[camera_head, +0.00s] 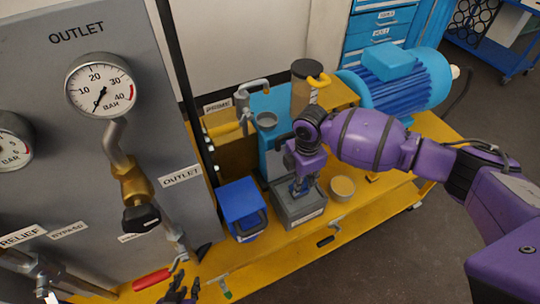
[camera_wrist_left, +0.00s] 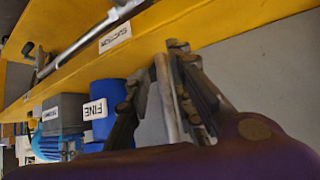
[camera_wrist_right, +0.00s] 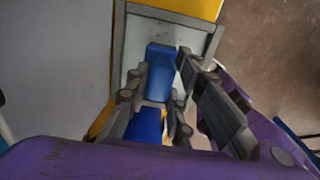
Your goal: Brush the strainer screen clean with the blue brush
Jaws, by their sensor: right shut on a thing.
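My right gripper (camera_head: 303,188) is shut on the blue brush (camera_wrist_right: 160,75), pointing down over a grey tray (camera_head: 304,212) with a label. In the right wrist view the brush's blue block shows between the fingers, above the tray's pale floor. I cannot tell whether it touches the floor. My left gripper (camera_head: 182,290) is low at the bottom edge of the head view, near the panel's foot. In the left wrist view its fingers (camera_wrist_left: 160,85) are apart, with a grey rod between or behind them. I cannot clearly identify the strainer screen.
A blue bin (camera_head: 240,205) stands left of the tray, and a round tan dish (camera_head: 342,188) stands right of it. A blue motor (camera_head: 400,80) is behind. The grey gauge panel (camera_head: 90,150) bounds the left. A red handle (camera_head: 153,278) lies near my left gripper.

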